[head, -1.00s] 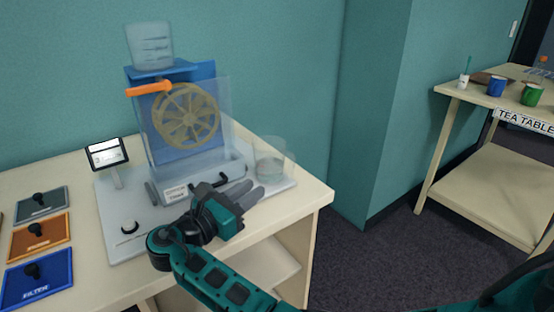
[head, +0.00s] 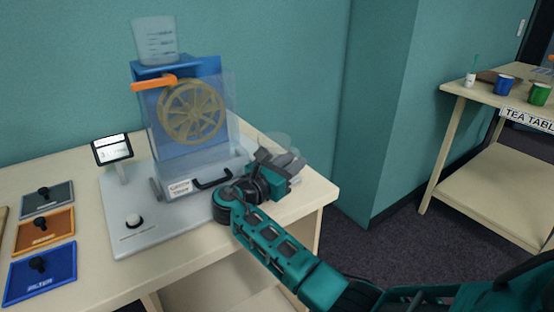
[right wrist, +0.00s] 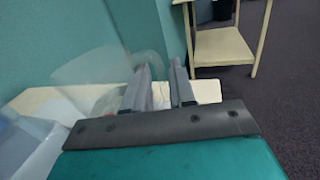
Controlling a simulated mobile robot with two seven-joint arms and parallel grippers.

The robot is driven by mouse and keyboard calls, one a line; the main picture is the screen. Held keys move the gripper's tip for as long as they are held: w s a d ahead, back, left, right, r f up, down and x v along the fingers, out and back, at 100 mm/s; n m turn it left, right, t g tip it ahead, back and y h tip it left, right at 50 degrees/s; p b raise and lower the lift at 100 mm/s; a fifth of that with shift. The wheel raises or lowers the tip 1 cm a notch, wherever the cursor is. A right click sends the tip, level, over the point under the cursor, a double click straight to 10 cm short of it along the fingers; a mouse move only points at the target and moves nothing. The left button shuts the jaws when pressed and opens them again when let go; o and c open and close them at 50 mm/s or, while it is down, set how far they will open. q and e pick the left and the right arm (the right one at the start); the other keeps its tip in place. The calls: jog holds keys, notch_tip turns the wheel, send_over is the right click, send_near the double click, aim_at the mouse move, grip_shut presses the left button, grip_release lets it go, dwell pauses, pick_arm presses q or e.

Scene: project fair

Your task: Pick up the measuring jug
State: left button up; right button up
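A clear vessel with level marks (head: 155,42) stands upright on top of the blue machine (head: 188,110). A second clear jug (head: 276,143) stands at the right end of the machine's grey base, largely hidden behind my right gripper (head: 290,162). I cannot tell which vessel is the measuring jug. In the right wrist view, my right gripper's fingers (right wrist: 160,76) are apart, with no object clearly between them. A faint transparent shape (right wrist: 105,72) shows left of them; I cannot tell whether they touch the jug. My left gripper is not in view.
The machine has an orange lever (head: 154,83), a clear guard and a black-handled tray (head: 212,180). A small display (head: 112,149) and several coloured plates with knobs lie left. The table's right edge is close to my gripper. A tea table (head: 485,183) stands right.

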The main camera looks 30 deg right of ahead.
grip_shut()
jog(key=shift+r, duration=0.25)
dwell(0.6)
notch_tip(320, 180, up, 19)
jog(key=p, duration=0.3)
dwell(0.8)
